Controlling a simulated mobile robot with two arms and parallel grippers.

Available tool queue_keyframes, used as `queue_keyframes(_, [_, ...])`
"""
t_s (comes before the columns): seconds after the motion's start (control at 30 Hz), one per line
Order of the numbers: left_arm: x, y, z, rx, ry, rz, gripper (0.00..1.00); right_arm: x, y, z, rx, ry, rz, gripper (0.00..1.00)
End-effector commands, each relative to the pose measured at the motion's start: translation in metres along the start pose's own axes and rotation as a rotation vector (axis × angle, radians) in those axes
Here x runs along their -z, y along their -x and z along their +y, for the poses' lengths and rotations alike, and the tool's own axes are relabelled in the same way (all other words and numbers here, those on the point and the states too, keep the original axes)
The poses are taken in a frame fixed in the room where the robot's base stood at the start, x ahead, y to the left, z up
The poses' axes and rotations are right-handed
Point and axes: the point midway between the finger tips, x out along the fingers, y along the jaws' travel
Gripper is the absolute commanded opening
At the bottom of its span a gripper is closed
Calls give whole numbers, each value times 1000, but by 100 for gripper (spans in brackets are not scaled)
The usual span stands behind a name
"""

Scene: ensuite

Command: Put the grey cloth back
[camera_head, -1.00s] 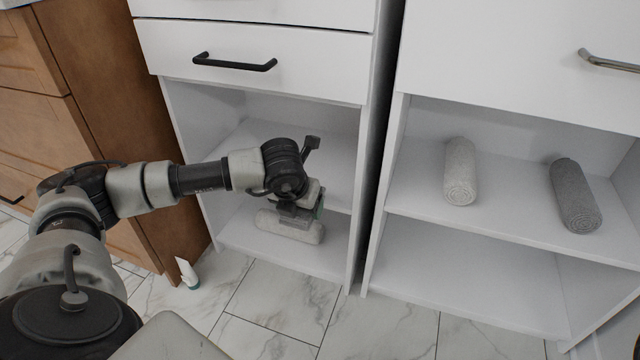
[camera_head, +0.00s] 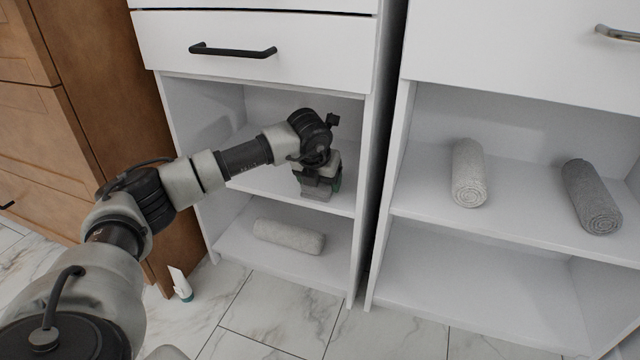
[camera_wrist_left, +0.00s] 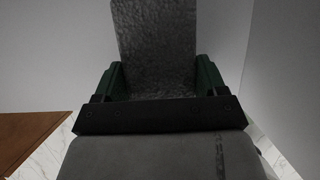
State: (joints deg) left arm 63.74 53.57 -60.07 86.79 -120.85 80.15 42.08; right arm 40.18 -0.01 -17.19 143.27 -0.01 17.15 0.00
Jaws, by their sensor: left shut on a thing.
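My left gripper (camera_head: 322,185) is inside the upper open compartment of the left white cabinet, above its middle shelf. In the left wrist view its green-sided fingers (camera_wrist_left: 155,80) are shut on a grey, rough-textured cloth (camera_wrist_left: 155,40), which extends out beyond them. In the head view the held cloth is hidden by the gripper and wrist. Whether it touches the shelf or back wall cannot be told. My right gripper is not in view.
A light rolled cloth (camera_head: 289,236) lies on the lower shelf below. The right cabinet's shelf holds a light roll (camera_head: 468,172) and a darker grey roll (camera_head: 591,197). A white tube (camera_head: 181,284) stands on the floor. A drawer with a black handle (camera_head: 232,50) is above.

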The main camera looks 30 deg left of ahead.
Motion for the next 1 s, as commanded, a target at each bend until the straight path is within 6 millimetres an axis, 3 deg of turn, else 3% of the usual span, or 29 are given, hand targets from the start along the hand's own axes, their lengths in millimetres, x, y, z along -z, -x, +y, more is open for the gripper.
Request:
queue_keyframes(0.2, [1,-1,0,0,0,0,53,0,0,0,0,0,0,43])
queue_keyframes(0.23, [1,-1,0,0,0,0,73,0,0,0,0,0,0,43])
queue_keyframes(0.4, [1,-1,0,0,0,0,97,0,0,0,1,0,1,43])
queue_keyframes(0.73, [-1,5,0,0,0,-1,97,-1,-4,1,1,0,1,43])
queue_keyframes(0.93, [-3,39,0,1,-2,-2,97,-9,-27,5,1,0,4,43])
queue_keyframes(1.0, [-3,54,0,0,-2,-2,97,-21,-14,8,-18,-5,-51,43])
